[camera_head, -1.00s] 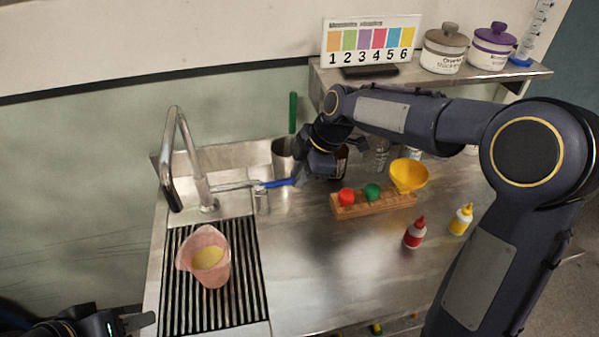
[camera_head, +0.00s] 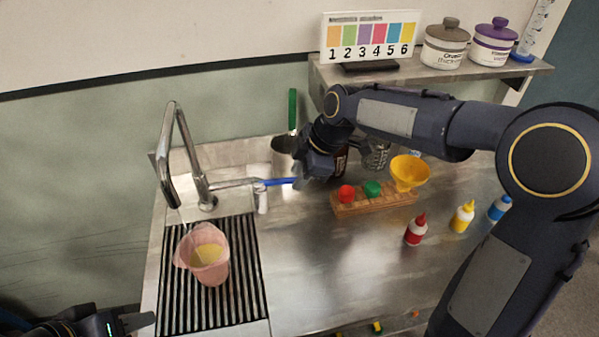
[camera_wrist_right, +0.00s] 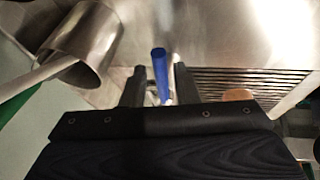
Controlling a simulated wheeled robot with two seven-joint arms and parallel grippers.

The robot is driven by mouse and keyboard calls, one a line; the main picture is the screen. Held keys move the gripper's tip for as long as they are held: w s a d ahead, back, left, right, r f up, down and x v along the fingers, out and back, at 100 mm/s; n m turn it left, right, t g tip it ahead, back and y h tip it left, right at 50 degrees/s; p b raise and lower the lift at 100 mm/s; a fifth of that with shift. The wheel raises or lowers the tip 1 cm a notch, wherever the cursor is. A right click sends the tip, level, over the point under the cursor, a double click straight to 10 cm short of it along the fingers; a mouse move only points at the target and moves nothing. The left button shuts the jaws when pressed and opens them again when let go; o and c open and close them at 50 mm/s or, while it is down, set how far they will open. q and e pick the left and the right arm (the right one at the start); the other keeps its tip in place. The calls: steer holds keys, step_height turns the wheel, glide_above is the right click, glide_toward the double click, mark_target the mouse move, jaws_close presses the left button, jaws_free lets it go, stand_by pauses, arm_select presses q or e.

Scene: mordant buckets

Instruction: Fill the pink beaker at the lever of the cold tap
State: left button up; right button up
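The pink beaker (camera_head: 222,271) stands upright on the black slatted drain grate, with pale yellow liquid inside. The tap (camera_head: 168,150) has its spout above the beaker's back left rim, and a thin, faint stream runs down from it toward the beaker. The tap's blue lever (camera_head: 282,181) points right, to my right gripper (camera_head: 303,177). In the right wrist view the blue lever (camera_wrist_right: 160,72) lies between the two fingers, with a gap on each side; that gripper is open. My left gripper (camera_head: 143,320) is at the bottom left, away from the beaker, mostly cut off.
A metal container (camera_head: 284,158) with a green handle stands behind the lever. A wooden rack (camera_head: 375,206) with red and green caps and a yellow funnel (camera_head: 410,172) is to the right. Red (camera_head: 415,232) and yellow (camera_head: 462,217) bottles stand further right. The front middle counter is clear.

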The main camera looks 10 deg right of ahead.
steer(key=shift+o, duration=0.7)
steer(key=v, duration=0.7)
steer(key=shift+d+r, duration=0.15)
steer(key=shift+r, duration=0.2)
steer(key=shift+s, duration=0.1)
